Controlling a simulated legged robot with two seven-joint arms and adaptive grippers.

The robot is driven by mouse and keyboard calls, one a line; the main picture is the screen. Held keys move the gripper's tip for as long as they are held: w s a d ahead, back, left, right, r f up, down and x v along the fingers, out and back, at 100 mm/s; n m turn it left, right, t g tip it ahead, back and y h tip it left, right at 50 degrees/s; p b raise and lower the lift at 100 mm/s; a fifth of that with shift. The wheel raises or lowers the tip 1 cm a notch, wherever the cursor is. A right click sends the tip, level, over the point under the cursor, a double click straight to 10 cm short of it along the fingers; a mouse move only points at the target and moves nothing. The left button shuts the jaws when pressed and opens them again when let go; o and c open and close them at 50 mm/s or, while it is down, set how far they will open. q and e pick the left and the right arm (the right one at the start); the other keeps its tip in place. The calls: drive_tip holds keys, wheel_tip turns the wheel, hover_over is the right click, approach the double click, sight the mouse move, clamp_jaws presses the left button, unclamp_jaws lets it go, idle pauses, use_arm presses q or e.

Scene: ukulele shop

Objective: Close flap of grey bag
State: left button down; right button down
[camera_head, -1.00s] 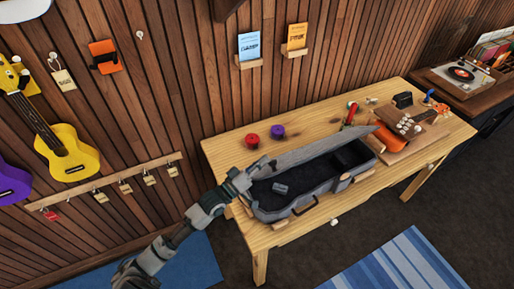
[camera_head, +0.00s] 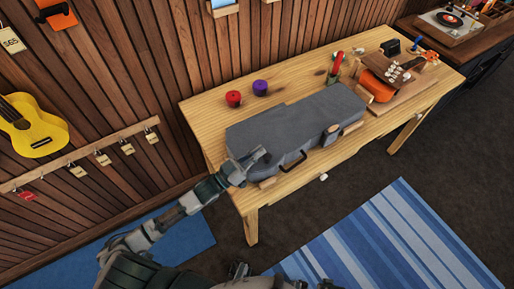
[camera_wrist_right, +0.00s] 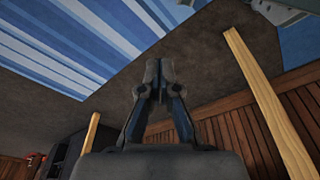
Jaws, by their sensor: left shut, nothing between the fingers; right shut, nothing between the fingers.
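The grey bag (camera_head: 295,125) lies on the wooden table in the head view. Its flap is down and covers the inside, with the dark handle (camera_head: 293,160) on the near side. My left gripper (camera_head: 258,158) is shut and empty at the bag's near left end, at the top of the lid; whether it touches the flap I cannot tell. My right gripper (camera_wrist_right: 158,75) shows in the right wrist view, shut and empty, away from the bag with floor and table legs behind it.
The wooden table (camera_head: 205,118) also bears a red spool (camera_head: 233,98), a purple spool (camera_head: 260,87) and an orange ukulele (camera_head: 378,85) at its right. A yellow ukulele (camera_head: 32,125) hangs on the wall. A blue striped rug (camera_head: 390,245) lies on the floor in front.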

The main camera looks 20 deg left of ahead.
use_arm(q)
drive_tip(key=shift+d, duration=0.15)
use_arm(e)
drive_tip(key=shift+r, duration=0.1)
drive_tip(key=shift+w, duration=0.1)
